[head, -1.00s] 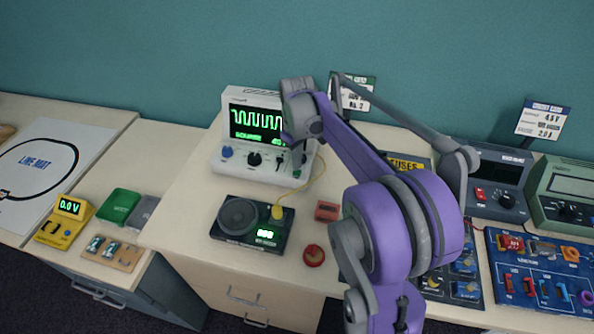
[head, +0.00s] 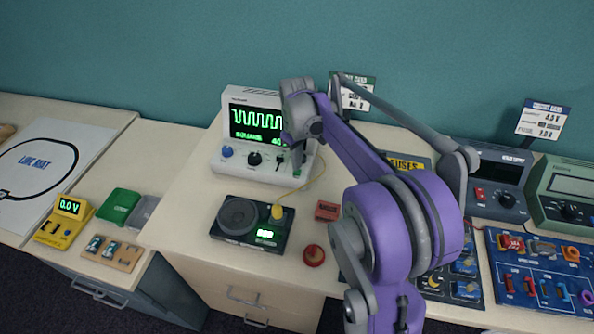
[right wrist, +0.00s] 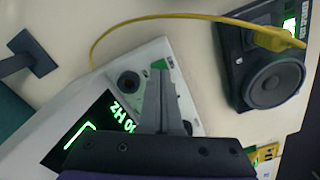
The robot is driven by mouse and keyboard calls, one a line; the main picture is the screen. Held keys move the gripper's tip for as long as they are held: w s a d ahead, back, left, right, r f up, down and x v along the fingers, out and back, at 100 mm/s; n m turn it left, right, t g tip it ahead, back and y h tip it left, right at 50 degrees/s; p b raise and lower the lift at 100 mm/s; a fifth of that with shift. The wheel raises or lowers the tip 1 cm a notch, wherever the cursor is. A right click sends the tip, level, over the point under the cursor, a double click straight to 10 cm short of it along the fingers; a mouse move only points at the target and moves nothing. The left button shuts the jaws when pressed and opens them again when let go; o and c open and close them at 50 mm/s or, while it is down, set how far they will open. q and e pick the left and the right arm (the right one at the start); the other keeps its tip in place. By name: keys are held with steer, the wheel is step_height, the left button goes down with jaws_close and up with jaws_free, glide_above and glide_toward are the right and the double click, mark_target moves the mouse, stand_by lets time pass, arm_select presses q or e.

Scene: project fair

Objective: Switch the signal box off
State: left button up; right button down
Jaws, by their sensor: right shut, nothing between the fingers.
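The signal box, a white instrument (head: 238,168) with a lit green square wave on its screen (head: 256,124), stands at the back of the middle table. Its front panel has a blue knob (head: 227,151) and a black knob (head: 254,159). My right gripper (head: 298,158) is shut and empty, pointing down at the right end of this panel. In the right wrist view the closed fingers (right wrist: 161,78) lie over the panel beside a green patch (right wrist: 160,64) and the black knob (right wrist: 129,83). They hide the control there, and I cannot tell whether they touch it. My left gripper is not in view.
A black speaker box (head: 224,236) with a yellow cable (head: 316,186) stands in front. A red button (head: 313,255) and a small red box (head: 327,210) are to its right. More instruments (head: 497,180) stand on the right; my right arm hides part of the table.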

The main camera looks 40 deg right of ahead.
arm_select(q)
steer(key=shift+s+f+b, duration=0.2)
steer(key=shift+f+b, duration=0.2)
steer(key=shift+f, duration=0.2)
arm_select(e)
steer(key=shift+f, duration=0.8)
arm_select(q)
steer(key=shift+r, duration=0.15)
arm_select(e)
steer(key=shift+r, duration=0.15)
steer(key=shift+r+p, duration=1.4)
steer(key=shift+r, duration=1.3)
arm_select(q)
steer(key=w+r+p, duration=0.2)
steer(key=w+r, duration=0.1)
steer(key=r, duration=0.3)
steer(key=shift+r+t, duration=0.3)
arm_select(e)
step_height(320, 180, up, 4)
steer(key=shift+r, duration=0.2)
steer(key=shift+a, duration=0.1)
steer(key=s+a+f+m+t, duration=0.1)
steer(key=s+a+f+t, duration=0.2)
steer(key=s+a, duration=0.5)
steer(key=s+a+f+t, duration=0.3)
steer(key=s+a, duration=0.5)
steer(key=a, duration=0.3)
steer(key=shift+f+m, duration=0.3)
steer(key=shift+m, duration=0.1)
